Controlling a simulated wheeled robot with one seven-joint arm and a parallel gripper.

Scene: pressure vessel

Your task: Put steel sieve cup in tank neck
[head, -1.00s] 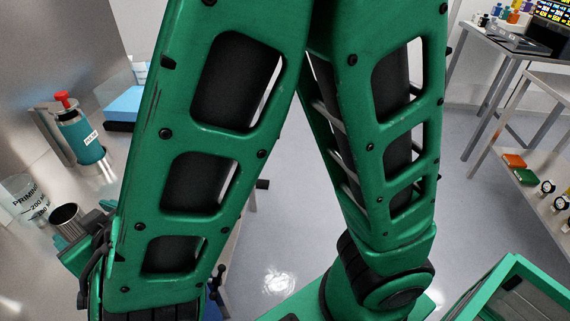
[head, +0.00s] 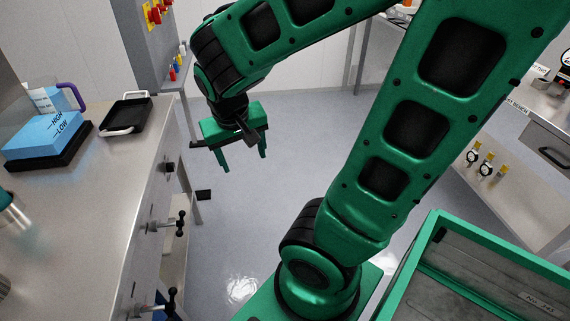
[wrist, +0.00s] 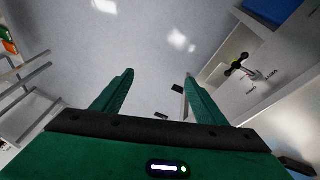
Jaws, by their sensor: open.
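My gripper (head: 243,163) is open and empty, pointing down over the bare floor to the right of the steel counter (head: 150,185). In the wrist view its two green fingers (wrist: 158,76) stand apart with only grey floor between them. No steel sieve cup or tank neck can be made out in either current view. At the left edge of the head view, part of a teal bottle in a steel holder (head: 12,216) shows, cut off by the frame.
On the counter are a blue block marked HIGH and LOW (head: 45,138) on a black base and a black tray with white handles (head: 125,115). Black valve handles (head: 178,222) stick out from the counter front. A bench (head: 545,125) stands at right.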

